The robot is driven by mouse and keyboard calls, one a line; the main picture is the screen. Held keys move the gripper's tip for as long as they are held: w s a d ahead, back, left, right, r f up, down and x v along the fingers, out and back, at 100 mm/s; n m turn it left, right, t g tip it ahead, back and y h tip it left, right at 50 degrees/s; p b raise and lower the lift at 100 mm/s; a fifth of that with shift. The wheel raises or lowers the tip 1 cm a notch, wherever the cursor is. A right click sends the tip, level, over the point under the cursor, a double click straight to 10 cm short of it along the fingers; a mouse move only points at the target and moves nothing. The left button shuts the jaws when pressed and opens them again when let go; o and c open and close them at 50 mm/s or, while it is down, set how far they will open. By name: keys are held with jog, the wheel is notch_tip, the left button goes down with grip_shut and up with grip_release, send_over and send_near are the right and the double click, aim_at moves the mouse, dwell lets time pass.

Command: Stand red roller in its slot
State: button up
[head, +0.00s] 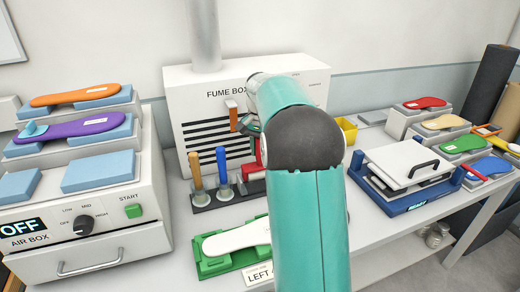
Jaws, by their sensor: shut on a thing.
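A dark slotted rack (203,206) stands on the bench in front of the fume box. A yellow-handled tool (195,170) and a blue-handled tool (222,168) stand upright in it. The red roller (262,152) shows as a red piece above the rack's right end, beside my arm, partly hidden by it. My gripper (249,127) is mostly hidden behind my teal arm, just above the red piece, and is shut on it. I cannot tell whether the roller's lower end touches the rack or sits in a slot.
The fume box (200,83) rises behind, with an orange-brown block (232,112) before its front. The air box (90,220) with insoles stands left. A green tray (215,266) holds a white insole in front. A blue-based press (408,205) and colored insoles stand right.

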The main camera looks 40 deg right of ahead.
jog(key=shift+f, duration=1.75)
dwell(1.2)
jog(key=o, duration=1.3)
jog(key=shift+r, duration=0.1)
jog(key=shift+r, duration=3.4)
